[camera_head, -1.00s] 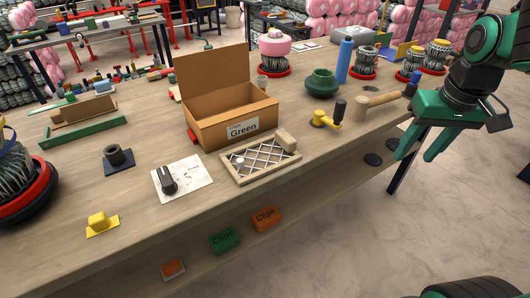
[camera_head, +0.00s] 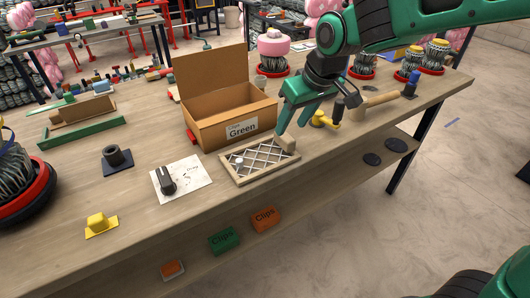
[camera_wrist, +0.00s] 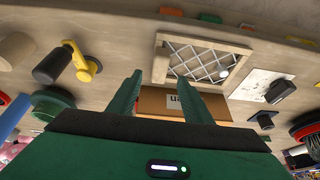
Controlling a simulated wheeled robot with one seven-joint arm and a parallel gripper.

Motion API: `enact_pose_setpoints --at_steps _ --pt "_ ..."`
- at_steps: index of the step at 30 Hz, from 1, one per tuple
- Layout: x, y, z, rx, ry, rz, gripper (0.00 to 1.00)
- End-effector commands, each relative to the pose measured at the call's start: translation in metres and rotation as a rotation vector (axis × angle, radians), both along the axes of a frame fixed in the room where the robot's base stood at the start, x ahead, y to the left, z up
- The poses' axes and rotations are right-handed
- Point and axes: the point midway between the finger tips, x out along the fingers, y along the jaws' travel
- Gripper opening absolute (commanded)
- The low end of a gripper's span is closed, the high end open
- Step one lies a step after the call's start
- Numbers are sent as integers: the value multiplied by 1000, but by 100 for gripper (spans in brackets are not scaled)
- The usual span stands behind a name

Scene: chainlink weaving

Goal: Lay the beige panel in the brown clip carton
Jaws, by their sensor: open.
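The beige panel (camera_head: 231,176) is a framed lattice lying flat on the table in front of the carton. A beige block (camera_head: 287,144) sits at its right end, and a white round knob (camera_head: 239,162) shows near its left end. The brown clip carton (camera_head: 205,135), labelled "Clips Green", stands behind it with its lid raised. My gripper (camera_head: 291,126) is open and empty, above or beside the block; the exact gap is unclear. In the wrist view the panel (camera_wrist: 205,44) lies beyond the open fingers (camera_wrist: 159,79), and the carton (camera_wrist: 152,103) is partly hidden by them.
A yellow crank with a dark handle (camera_head: 322,119) and a mallet (camera_head: 374,99) lie right of the panel. A dark knob on a white card (camera_head: 167,183) is to its left. Clip boxes (camera_head: 265,218) sit on the lower shelf.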

Motion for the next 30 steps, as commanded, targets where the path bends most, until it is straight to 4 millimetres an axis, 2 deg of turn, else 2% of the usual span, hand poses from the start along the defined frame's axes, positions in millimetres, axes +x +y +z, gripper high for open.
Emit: enact_pose_setpoints --at_steps 5,13,22,23,28,30 --pt "4 3 -13 -1 2 -1 45" --pt "15 11 -45 -1 2 0 45" --pt "17 12 -49 0 0 -1 45" --pt "17 12 -49 0 0 -1 43" --pt "17 12 -49 0 0 -1 2" --pt "17 12 -49 0 0 -1 0"
